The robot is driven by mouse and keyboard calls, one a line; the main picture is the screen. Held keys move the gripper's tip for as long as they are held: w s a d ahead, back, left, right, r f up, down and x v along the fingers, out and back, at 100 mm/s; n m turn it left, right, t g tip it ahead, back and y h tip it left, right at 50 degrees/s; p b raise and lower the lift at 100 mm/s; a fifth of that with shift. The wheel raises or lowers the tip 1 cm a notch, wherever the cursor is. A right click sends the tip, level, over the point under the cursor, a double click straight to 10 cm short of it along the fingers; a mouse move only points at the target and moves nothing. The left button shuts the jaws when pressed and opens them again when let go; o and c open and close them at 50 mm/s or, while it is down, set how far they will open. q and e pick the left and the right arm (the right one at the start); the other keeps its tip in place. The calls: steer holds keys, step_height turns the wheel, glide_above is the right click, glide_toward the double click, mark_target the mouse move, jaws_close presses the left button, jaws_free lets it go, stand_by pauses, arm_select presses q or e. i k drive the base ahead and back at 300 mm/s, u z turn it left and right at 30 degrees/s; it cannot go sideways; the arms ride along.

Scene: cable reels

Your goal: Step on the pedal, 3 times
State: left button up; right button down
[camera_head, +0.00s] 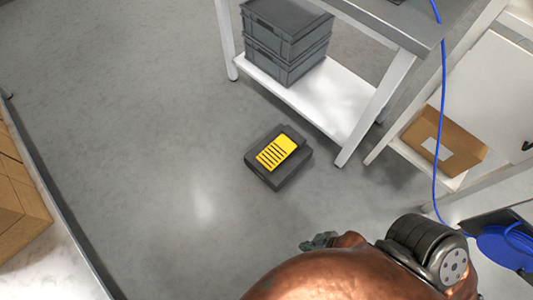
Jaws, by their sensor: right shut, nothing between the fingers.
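The pedal (277,151) is a dark box with a yellow, black-striped top plate. It sits on the grey floor near the middle of the head view, in front of the table's legs. My right gripper (318,241) shows only in part, at the lower middle below the pedal and apart from it. It is shut and empty, and most of it is hidden behind my copper-coloured arm. My left gripper is not in the view.
A metal table (408,28) with a white lower shelf (332,108) holds stacked grey crates (287,38). A cardboard box (440,143) lies on a shelf at right. A blue cable (442,110) hangs down to a blue reel (507,247). Floor left of the pedal is clear.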

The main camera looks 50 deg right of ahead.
mark_target(271, 158)
steer(key=u, duration=2.1)
steer(key=k, duration=0.85)
steer(key=z, duration=1.65)
